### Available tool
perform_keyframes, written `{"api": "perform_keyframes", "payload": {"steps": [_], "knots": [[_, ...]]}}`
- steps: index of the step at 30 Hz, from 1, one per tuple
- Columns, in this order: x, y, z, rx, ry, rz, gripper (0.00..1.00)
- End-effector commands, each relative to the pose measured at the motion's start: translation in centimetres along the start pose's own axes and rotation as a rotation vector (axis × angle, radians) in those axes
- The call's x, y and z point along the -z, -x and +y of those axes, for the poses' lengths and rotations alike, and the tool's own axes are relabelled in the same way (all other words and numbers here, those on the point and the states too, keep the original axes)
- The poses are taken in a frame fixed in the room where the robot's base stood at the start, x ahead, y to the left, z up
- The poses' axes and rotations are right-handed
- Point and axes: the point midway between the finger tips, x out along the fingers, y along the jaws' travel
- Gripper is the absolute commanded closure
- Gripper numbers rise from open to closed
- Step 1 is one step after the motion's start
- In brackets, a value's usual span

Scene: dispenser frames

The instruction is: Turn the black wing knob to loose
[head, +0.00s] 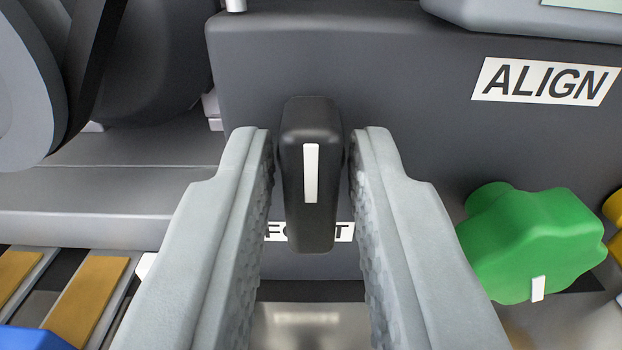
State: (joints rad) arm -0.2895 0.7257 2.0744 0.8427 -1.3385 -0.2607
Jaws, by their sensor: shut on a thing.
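The black wing knob (311,220) stands upright in the head view, on the front of a dark grey panel (400,110). A white line runs lengthwise down its face, close to vertical. My gripper (310,150) has one light grey finger on each side of the wing and is shut on it near its upper half. A white label below the knob is partly hidden by the knob and my fingers, so I cannot read it in full.
A green lobed knob (530,240) with a white mark is close to the right of my right finger. A white ALIGN label (545,82) is at upper right. A large grey rounded part (25,90) and black strap are at left. Tan slats (85,300) and a blue object (30,330) are at lower left.

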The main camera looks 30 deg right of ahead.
Motion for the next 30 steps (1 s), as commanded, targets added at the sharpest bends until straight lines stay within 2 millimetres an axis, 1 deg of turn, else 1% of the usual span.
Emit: {"api": "perform_keyframes", "payload": {"steps": [5,11,30], "knots": [[0.00,0.02,-0.03,0.000,0.046,0.000,1.00],[-0.01,0.02,-0.09,0.000,0.168,0.000,1.00],[-0.13,0.04,-0.36,0.001,0.766,0.000,1.00]]}}
